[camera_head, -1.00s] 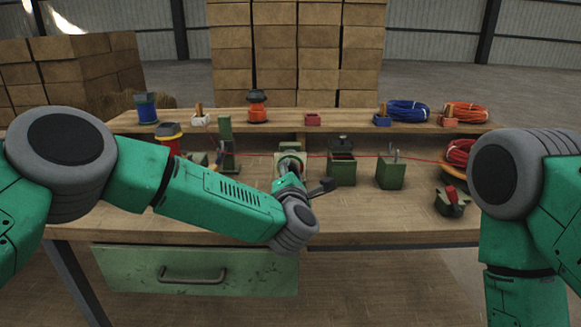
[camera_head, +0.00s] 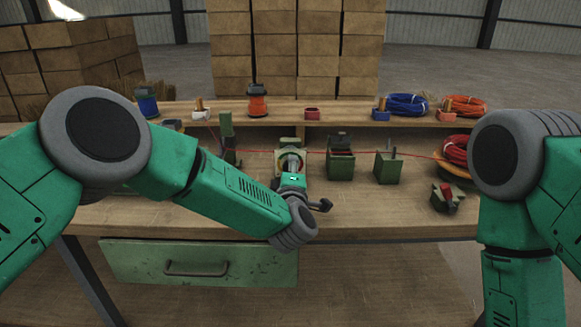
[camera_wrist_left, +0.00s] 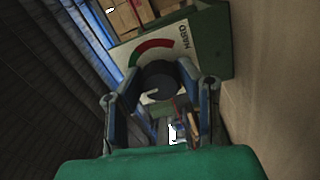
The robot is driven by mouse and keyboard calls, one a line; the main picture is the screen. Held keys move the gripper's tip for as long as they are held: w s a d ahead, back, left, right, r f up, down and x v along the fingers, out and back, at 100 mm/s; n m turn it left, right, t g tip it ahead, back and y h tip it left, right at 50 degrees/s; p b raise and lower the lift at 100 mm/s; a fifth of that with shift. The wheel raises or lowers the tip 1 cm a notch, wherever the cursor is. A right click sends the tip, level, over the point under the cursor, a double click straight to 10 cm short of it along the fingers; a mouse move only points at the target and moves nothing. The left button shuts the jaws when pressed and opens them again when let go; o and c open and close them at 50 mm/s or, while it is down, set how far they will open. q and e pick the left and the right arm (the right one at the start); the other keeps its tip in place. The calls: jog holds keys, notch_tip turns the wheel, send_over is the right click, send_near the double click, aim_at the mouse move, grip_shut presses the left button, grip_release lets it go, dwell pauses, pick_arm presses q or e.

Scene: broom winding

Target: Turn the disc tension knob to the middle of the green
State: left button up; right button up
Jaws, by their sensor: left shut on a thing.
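The disc tension knob (camera_wrist_left: 158,82) is a dark round knob on a pale panel (camera_wrist_left: 182,50) in the left wrist view. The panel shows a red arc, a green section beside it and the word HARD. The knob's pointer is hard to make out. My left gripper (camera_wrist_left: 160,92) has its fingers on both sides of the knob and is shut on it. In the head view my left gripper (camera_head: 291,165) is at the front of the tension box (camera_head: 283,146), hiding most of its face. My right gripper is out of view.
A red wire (camera_head: 365,152) runs across the bench (camera_head: 350,218) between green fixtures, including a box (camera_head: 340,166) and a block (camera_head: 388,170) right of the tension box. A red-levered block (camera_head: 446,197) stands farther right. Spools and wire coils line the raised back shelf (camera_head: 348,115).

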pick_arm(q)
jog(key=shift+s+d+f+m, duration=0.2)
jog(key=shift+f+m, duration=0.1)
jog(key=shift+f, duration=0.1)
jog(key=o, duration=1.1)
jog(key=shift+o, duration=0.2)
jog(key=shift+w+d+r, duration=0.1)
jog(key=shift+r, duration=0.1)
jog(key=s, duration=1.2)
